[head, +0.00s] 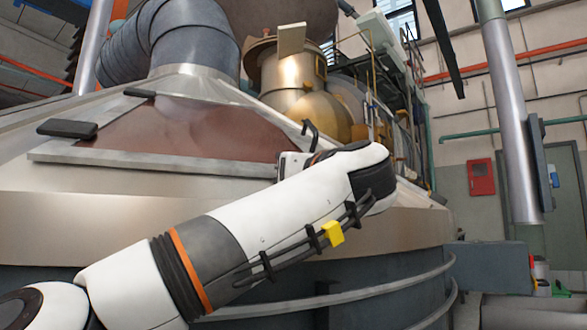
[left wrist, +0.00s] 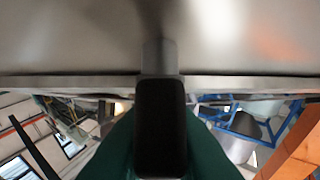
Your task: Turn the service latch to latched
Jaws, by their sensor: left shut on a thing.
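My left gripper (left wrist: 160,85) is mostly hidden behind the wrist in the head view. In the left wrist view it is shut on a grey upright piece (left wrist: 160,55), probably part of the service latch, against a pale metal face. A dark rounded block fills the middle below it. A dark hooked piece (head: 311,131) stands just above my wrist in the head view; I cannot tell whether it belongs to the latch. My right gripper is not in view.
A reddish-brown panel (head: 180,130) lies on the slope, with dark handles (head: 67,129) at its left. A ribbed grey duct (head: 195,40) and a brass-coloured vessel (head: 295,85) rise behind. A curved rail (head: 330,296) runs below my arm. A pillar (head: 508,110) stands at the right.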

